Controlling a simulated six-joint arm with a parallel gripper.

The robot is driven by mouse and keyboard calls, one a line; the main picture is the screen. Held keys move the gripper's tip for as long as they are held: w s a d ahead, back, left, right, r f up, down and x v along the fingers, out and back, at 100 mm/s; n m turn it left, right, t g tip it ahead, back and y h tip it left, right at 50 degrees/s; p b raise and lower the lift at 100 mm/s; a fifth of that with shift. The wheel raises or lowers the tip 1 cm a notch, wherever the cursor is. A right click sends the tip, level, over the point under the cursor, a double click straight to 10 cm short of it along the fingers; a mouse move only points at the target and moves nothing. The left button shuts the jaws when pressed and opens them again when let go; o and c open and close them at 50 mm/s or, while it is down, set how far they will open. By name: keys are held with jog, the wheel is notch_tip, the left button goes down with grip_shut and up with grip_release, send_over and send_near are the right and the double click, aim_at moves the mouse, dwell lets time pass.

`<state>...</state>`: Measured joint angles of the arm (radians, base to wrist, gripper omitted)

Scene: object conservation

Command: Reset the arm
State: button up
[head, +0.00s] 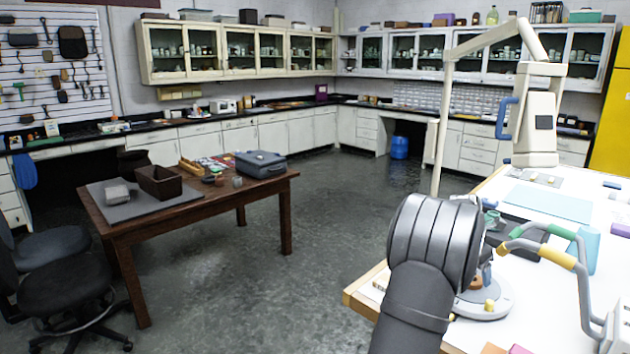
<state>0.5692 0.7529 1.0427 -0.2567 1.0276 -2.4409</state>
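My dark grey arm rises from the bottom, right of centre, and ends in view at a large rounded joint. No gripper fingers show. My gripper is not seen, so I cannot tell whether it holds anything. The joint covers part of the white-topped bench (506,186) on the right and some things on it. A round pale grey base (497,308) with small parts on it shows just right of my arm, partly hidden by it.
A jointed cream lamp (537,110) stands over the bench. Coloured curved tubes (545,252) and a teal cylinder (583,250) are close right of my arm. A brown wooden table (190,212) with a grey case (259,164) stands left. Open floor lies between.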

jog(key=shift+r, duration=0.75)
